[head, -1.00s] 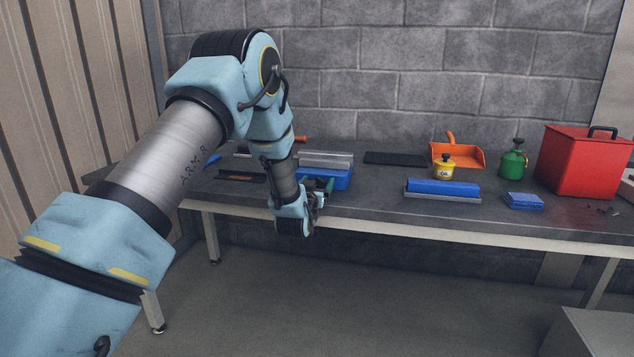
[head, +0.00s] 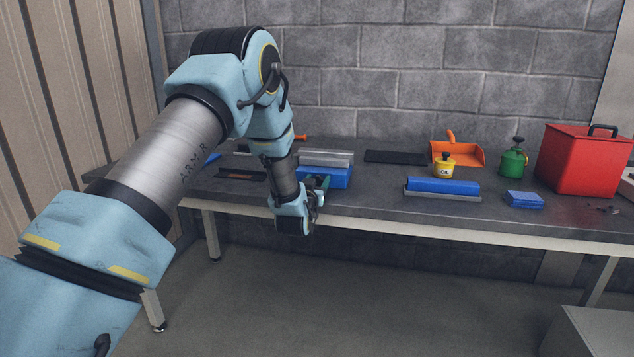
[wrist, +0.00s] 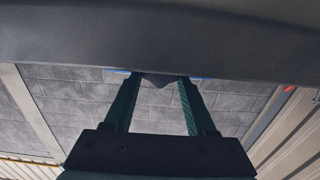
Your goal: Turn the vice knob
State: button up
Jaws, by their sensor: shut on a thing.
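The vice (head: 325,172) stands on the bench, with a blue body and grey metal jaws on top. My gripper (head: 321,183) is at the vice's front side, partly hidden by my own wrist. In the wrist view, my gripper's two green fingers (wrist: 157,88) are closed on a small dark piece, the vice knob (wrist: 157,80), with the tips on either side of it. Thin blue slivers of the vice show beside the fingertips. The knob is hidden in the head view, and its turned angle cannot be read.
On the grey bench (head: 370,205) are a blue block on a grey base (head: 442,188), a blue sponge-like block (head: 524,200), a yellow oil can (head: 444,167), a green can (head: 513,162), an orange dustpan (head: 465,154) and a red bin (head: 582,165).

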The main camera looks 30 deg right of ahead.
jog(key=shift+f+n+b, duration=0.1)
jog(key=shift+n+b, duration=0.2)
jog(key=shift+b, duration=0.2)
jog(key=shift+w+a+f+n+b, duration=0.15)
jog(key=shift+n+b, duration=0.35)
jog(key=shift+b, duration=0.3)
jog(key=n+b, duration=0.2)
jog(key=shift+b, duration=0.4)
jog(key=n+b, duration=0.3)
jog(key=shift+w+a, duration=0.1)
jog(key=shift+n+b, duration=0.3)
jog(key=shift+n, duration=0.1)
jog(key=o, duration=1.4)
jog(key=shift+c, duration=0.2)
jog(key=b+v, duration=0.1)
jog(key=v, duration=1)
jog(key=shift+b, duration=0.4)
